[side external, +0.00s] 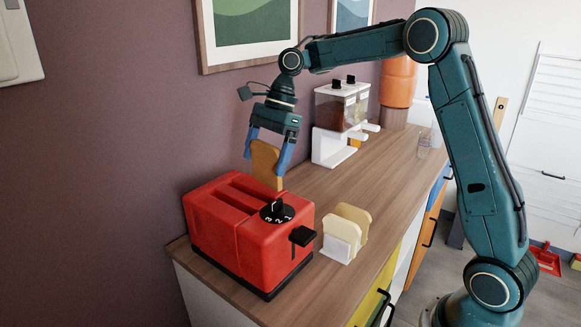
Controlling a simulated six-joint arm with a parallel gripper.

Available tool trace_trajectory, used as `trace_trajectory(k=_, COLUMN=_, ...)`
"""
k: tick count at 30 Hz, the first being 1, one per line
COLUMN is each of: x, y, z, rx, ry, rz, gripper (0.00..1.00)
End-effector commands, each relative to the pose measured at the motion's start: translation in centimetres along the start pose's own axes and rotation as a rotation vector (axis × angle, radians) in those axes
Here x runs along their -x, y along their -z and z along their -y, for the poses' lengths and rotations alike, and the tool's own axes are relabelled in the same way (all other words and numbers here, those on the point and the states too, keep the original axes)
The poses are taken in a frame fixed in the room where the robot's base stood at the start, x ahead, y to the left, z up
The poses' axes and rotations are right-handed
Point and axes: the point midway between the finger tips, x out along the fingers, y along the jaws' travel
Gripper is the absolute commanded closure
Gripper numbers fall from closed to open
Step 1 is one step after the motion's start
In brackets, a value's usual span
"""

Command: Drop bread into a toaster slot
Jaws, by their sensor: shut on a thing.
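A red toaster (225,235) with two long slots in its top stands at the near left end of the wooden counter, against the wall. It has a black dial and a black lever. My gripper (268,155) is above and behind the toaster's far right end, pointing down. Its blue fingers are shut on a brown slice of bread (265,165), held upright. The slice's lower edge shows just beyond the dial. I cannot tell how far above the counter it is. No bread shows in the slots.
A white rack (340,244) with pale bread slices (353,217) stands right of the toaster. A white dispenser (335,145), an orange canister (398,82) and a clear glass (424,148) stand farther back. The counter (385,180) between is bare. Framed pictures hang on the wall.

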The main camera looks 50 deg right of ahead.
Motion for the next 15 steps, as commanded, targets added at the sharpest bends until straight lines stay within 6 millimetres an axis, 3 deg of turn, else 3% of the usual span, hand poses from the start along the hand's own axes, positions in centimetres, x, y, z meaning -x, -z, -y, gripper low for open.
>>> trace_trajectory(k=6, x=-1.9, y=-4.8, z=1.3, rx=0.09, ry=-0.036, rz=-0.001, gripper=0.3)
trace_trajectory(k=15, x=-3.1, y=-8.0, z=1.7, rx=0.149, ry=-0.061, rz=0.0, gripper=0.3)
